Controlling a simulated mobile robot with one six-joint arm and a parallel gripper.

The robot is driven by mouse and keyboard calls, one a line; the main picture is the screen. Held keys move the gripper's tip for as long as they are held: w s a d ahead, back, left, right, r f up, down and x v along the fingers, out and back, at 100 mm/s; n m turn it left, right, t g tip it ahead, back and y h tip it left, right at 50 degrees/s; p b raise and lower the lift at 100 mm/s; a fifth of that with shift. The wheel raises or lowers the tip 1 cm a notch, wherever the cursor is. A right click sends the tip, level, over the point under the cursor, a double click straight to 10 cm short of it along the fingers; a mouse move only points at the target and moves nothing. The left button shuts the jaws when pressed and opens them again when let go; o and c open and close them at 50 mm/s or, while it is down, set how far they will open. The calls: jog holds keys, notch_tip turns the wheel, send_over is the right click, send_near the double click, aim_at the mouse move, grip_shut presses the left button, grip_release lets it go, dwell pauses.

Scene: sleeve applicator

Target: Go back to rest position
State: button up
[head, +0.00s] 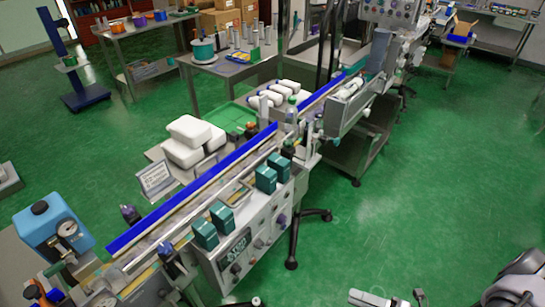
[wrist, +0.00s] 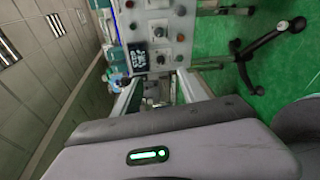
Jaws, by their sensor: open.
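My gripper (wrist: 158,92) shows in the wrist view, where the picture is turned sideways. Its two pale fingers stand apart with nothing between them, so it is open and empty. Its grey body with a green light fills the lower part of that view. Beyond the fingers is the front panel of the sleeve applicator (wrist: 160,30), apart from them, with knobs and a small display (wrist: 138,57). In the head view the applicator's panel (head: 240,250) stands at the lower middle. A grey part of my arm shows at the bottom right corner; I cannot make out the fingertips there.
A conveyor with a blue rail (head: 195,190) runs diagonally up to the right. White containers (head: 190,135) stand behind it. A black caster foot (head: 291,264) juts out below the panel. The green floor (head: 430,200) at right is mostly clear.

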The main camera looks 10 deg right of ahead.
jog(key=w+a+r+n+g+h, duration=0.25)
jog(key=r+n+g, duration=0.25)
jog(key=r+n, duration=0.45)
jog(key=w+a+r+n+g+h, duration=0.2)
jog(key=w+a+r+n+g, duration=0.15)
jog(key=r+n, duration=0.6)
jog(key=s+a+r+n+t+h, duration=0.2)
jog(key=a+r+n, duration=0.4)
jog(key=r+n, duration=0.3)
jog(key=s+a+r+n+t+h, duration=0.3)
jog(key=s+a+r+n+h, duration=0.2)
jog(key=r+n, duration=0.4)
jog(key=shift+s+a+r, duration=0.45)
jog(key=shift+s+a, duration=0.3)
jog(key=shift+s, duration=0.05)
